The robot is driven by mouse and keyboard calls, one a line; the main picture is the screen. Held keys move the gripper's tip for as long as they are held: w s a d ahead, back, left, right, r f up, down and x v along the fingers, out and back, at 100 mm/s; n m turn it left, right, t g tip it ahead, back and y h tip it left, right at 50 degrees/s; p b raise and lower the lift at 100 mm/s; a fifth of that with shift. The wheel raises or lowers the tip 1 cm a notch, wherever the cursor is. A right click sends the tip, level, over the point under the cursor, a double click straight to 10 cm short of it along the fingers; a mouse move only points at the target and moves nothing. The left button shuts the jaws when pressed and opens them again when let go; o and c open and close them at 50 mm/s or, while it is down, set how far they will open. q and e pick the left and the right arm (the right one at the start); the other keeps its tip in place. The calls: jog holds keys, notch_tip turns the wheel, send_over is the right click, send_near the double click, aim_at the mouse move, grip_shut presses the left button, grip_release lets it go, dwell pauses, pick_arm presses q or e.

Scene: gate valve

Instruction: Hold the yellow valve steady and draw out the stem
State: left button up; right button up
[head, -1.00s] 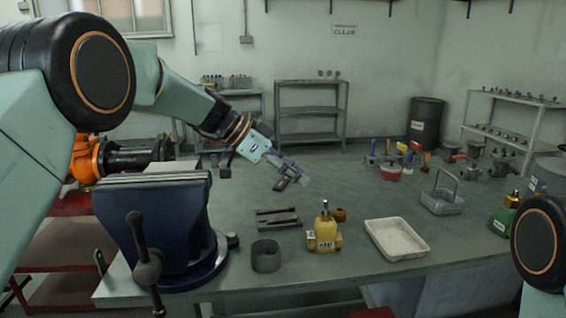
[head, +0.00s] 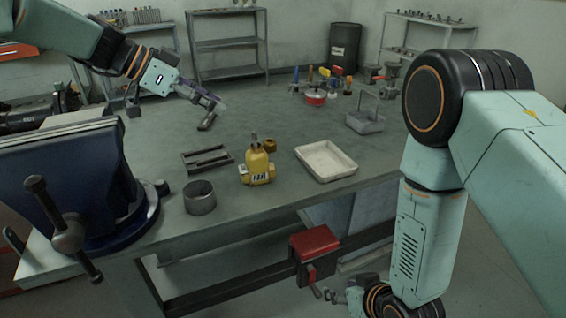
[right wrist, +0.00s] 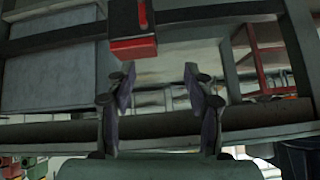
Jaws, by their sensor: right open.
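The yellow valve (head: 257,170) stands upright on the workbench near its front edge. Its stem (head: 254,140) points up from the top of the body. My left gripper (head: 212,110) is open and empty over the bench, behind and to the left of the valve, apart from it. My right gripper (head: 338,297) is low in front of the bench, below its top. In the right wrist view the right gripper (right wrist: 160,88) shows two spread fingers with nothing between them. The valve is not in the right wrist view.
A blue vise (head: 70,185) fills the left.

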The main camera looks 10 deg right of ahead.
jog(key=w+a+r+n+t+y, duration=0.2)
jog(key=w+a+r+t+y, duration=0.3)
jog(key=w+r, duration=0.7)
jog(key=n+t+y, duration=0.1)
jog(key=n+y, duration=0.2)
send_near(260, 148)
jog(key=a, duration=0.1)
jog(key=shift+w+d+x, duration=0.1)
jog(key=shift+d+x, duration=0.05)
jog(key=shift+x, duration=2)
jog(key=shift+w+d+x, duration=0.15)
jog(key=shift+x, duration=1.95)
jog(key=shift+s, duration=0.1)
jog(key=shift+c, duration=0.3)
jog(key=shift+c, duration=0.7)
grip_shut()
